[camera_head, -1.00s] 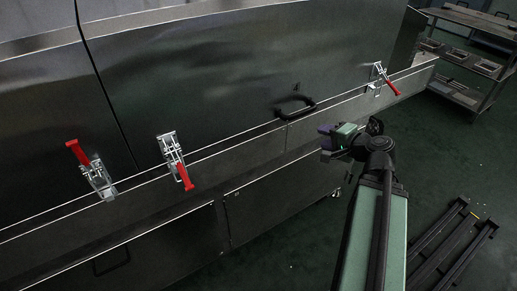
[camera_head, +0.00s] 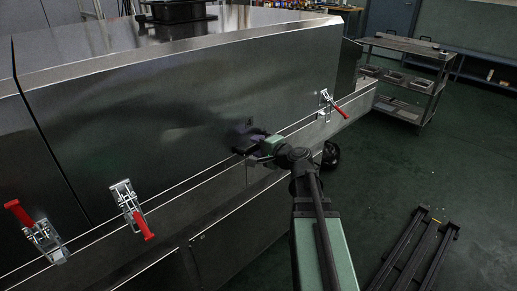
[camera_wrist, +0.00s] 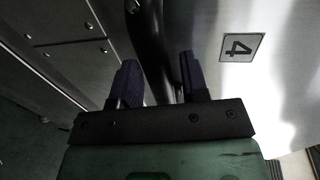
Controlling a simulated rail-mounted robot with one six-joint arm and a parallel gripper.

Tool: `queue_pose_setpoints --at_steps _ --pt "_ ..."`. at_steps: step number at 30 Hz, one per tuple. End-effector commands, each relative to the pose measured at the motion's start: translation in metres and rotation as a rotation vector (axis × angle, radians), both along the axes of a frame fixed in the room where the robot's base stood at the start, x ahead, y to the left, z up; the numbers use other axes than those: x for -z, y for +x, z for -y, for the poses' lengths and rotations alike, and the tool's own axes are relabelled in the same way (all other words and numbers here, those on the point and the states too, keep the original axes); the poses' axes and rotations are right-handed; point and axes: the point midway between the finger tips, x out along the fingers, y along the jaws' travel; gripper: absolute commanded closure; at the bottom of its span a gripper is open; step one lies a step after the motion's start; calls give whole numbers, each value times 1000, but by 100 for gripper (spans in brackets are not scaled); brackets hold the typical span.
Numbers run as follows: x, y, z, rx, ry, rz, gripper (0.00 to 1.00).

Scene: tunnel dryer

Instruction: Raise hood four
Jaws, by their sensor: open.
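Hood four (camera_head: 190,95) is a large dark metal cover, and its lower edge meets the dryer's body along a line. Its plate with a "4" (camera_wrist: 241,47) shows in the wrist view. My gripper (camera_wrist: 158,65) is open, with its two fingers on either side of the hood's dark curved handle (camera_wrist: 150,35). I cannot tell whether they touch it. In the head view my gripper (camera_head: 245,146) hides most of the handle. A right latch (camera_head: 331,106) and a left latch (camera_head: 130,206) on this hood have red levers pointing down and right.
Left of the seam, another latch (camera_head: 38,233) has its red lever pointing up and left. A shelved cart (camera_head: 405,75) stands at the back right. A dark frame (camera_head: 415,250) lies on the green floor at lower right. Floor between them is clear.

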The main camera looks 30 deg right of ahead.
Motion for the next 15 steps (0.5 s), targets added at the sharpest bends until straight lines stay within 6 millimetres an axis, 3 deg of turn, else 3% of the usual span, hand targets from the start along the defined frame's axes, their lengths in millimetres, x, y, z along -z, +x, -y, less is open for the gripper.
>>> queue_pose_setpoints --at_steps 5,12,15 --pt "0 0 0 0 0 0 60" --pt "0 -1 0 0 0 0 97" --pt "0 -1 0 0 0 0 100"
